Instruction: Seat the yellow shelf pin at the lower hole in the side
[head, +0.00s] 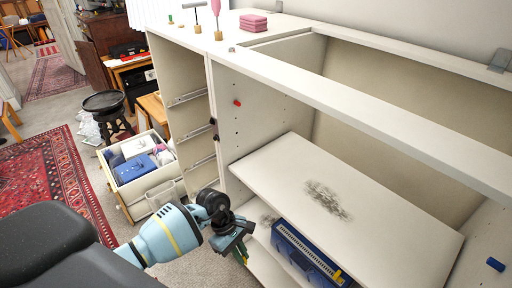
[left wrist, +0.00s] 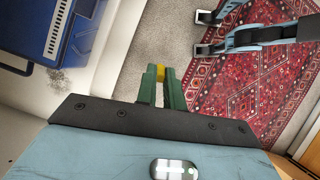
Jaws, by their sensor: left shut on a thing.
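The yellow shelf pin (left wrist: 160,73) is between the green fingertips of my left gripper (left wrist: 161,84) in the left wrist view. The gripper is shut on it; only a small yellow part shows. In the head view my left gripper (head: 242,250) is low in front of the cabinet, near the lower front edge of the cabinet's side panel (head: 222,130). The pin looks apart from the panel. Small dark holes run down the panel, with a red pin (head: 237,103) in an upper one. The lower hole cannot be made out.
A tilted shelf board (head: 345,200) with a dark smudge lies inside the cabinet. A blue case (head: 300,252) stands below it, also seen in the left wrist view (left wrist: 65,30). A blue pin (head: 495,264) is at the right. A filled drawer (head: 128,199) sits on the floor.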

